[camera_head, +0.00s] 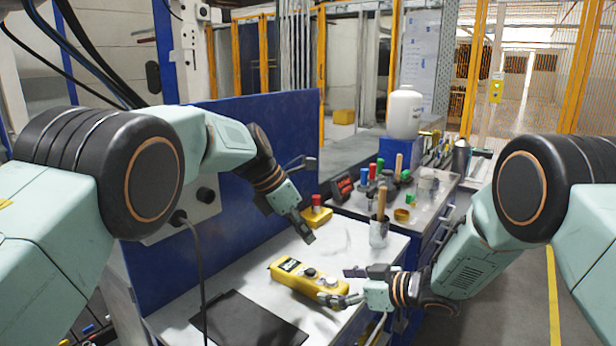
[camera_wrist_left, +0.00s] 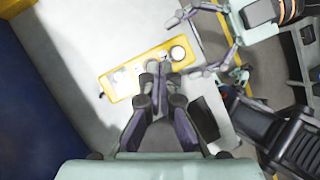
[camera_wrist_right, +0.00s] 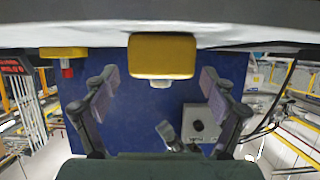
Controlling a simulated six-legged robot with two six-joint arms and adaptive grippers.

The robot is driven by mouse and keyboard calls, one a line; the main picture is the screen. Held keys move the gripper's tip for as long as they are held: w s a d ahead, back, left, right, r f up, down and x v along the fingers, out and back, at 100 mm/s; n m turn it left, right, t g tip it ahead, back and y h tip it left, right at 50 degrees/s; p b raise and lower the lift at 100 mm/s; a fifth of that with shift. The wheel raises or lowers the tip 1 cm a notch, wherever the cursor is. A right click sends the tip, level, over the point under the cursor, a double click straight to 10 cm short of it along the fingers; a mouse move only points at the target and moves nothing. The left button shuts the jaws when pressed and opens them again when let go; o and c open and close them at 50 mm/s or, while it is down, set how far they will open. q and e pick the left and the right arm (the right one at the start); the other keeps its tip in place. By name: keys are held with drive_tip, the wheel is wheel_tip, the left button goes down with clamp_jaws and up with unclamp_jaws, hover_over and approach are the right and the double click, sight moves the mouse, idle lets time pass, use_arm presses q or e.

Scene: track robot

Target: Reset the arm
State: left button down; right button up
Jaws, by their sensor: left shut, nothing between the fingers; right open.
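My left gripper (camera_head: 308,238) is shut and empty, pointing down above the white bench behind a yellow control box (camera_head: 308,280). In the left wrist view, its closed fingers (camera_wrist_left: 155,72) appear over the yellow box (camera_wrist_left: 125,82). My right gripper (camera_head: 347,286) is open at the right end of the yellow box, low by the bench's front right edge. In the right wrist view, its fingers (camera_wrist_right: 160,78) are spread wide, with the box's end (camera_wrist_right: 162,55) in the gap between them. I cannot tell whether they touch it.
A yellow base with a red button (camera_head: 317,214) stands behind on the bench (camera_head: 185,318). A black mat (camera_head: 248,320) lies at the front left. A blue panel (camera_head: 225,240) stands at the left. A cup with tools (camera_head: 378,234) stands to the right, before a cluttered side bench.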

drive_tip(key=shift+s+d+r, duration=0.15)
drive_tip(key=shift+s+d, duration=0.05)
drive_tip(key=shift+v, duration=1)
drive_tip(key=shift+s+d+r, duration=0.25)
drive_tip(key=shift+s+d, duration=0.1)
drive_tip(key=shift+d, duration=0.15)
use_arm(q)
drive_tip(key=a+m+y, duration=0.1)
drive_tip(key=a+m, duration=0.1)
drive_tip(key=shift+a+r+y, duration=0.3)
drive_tip(key=shift+y, duration=0.1)
use_arm(e)
drive_tip(key=shift+w+a+f, duration=0.1)
drive_tip(key=shift+a, duration=0.05)
